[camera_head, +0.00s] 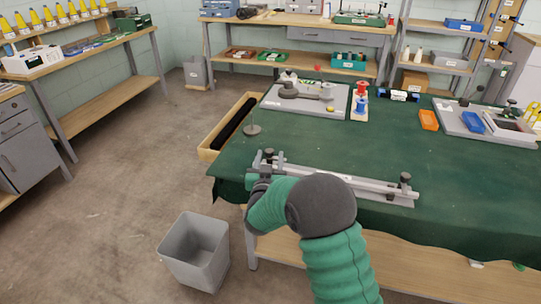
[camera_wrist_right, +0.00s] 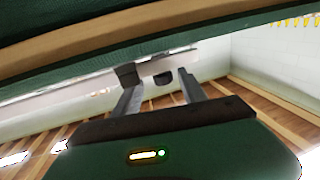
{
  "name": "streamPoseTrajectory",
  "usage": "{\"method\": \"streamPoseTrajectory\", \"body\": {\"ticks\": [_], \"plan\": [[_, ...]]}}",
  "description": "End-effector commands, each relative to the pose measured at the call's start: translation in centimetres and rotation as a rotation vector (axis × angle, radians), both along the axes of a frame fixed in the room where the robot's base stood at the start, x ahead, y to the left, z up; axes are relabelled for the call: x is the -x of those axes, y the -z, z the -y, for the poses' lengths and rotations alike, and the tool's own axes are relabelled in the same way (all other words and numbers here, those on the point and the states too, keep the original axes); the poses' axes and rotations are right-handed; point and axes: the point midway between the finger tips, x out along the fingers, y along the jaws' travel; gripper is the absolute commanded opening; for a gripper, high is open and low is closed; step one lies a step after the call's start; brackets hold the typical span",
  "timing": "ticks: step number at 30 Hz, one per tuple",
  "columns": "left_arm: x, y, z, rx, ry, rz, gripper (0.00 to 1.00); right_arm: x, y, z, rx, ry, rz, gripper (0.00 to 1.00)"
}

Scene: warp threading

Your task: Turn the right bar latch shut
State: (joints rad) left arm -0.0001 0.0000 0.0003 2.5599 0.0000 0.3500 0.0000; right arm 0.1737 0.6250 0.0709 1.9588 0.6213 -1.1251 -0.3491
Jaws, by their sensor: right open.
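A long grey bar fixture (camera_head: 340,183) lies along the near edge of the green-covered table in the head view. The right bar latch, with a dark knob (camera_head: 405,178), stands at its right end, clear of my gripper. My right gripper (camera_head: 268,162) is at the bar's left end, by another dark knob (camera_head: 268,153). My forearm hides part of the bar's near side. My left gripper is out of view.
The green cloth (camera_head: 330,140) is clear behind the bar. A grey board with round parts (camera_head: 305,103), colored spools (camera_head: 361,100), an orange tray (camera_head: 429,120) and a blue tray (camera_head: 473,122) stand farther back. A grey bin (camera_head: 195,252) is on the floor at left.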

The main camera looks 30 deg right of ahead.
Motion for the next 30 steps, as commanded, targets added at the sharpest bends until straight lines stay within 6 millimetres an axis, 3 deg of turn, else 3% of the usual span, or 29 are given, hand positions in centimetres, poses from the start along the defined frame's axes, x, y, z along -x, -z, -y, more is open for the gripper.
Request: {"method": "streamPoseTrajectory", "body": {"ticks": [6, 15, 26, 30], "plan": [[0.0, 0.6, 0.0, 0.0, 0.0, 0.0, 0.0, -2.4, 0.0, 1.7, 0.0, -0.002, 0.0, 0.49], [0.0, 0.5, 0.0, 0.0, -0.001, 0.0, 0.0, -2.6, 0.0, 2.0, -0.001, -0.002, -0.001, 0.48], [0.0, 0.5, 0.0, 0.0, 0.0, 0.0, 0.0, -2.6, 0.0, 2.0, -0.001, -0.001, -0.001, 0.01], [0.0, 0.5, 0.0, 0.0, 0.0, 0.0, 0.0, -2.6, 0.0, 2.0, -0.001, -0.001, -0.001, 0.0]]}}
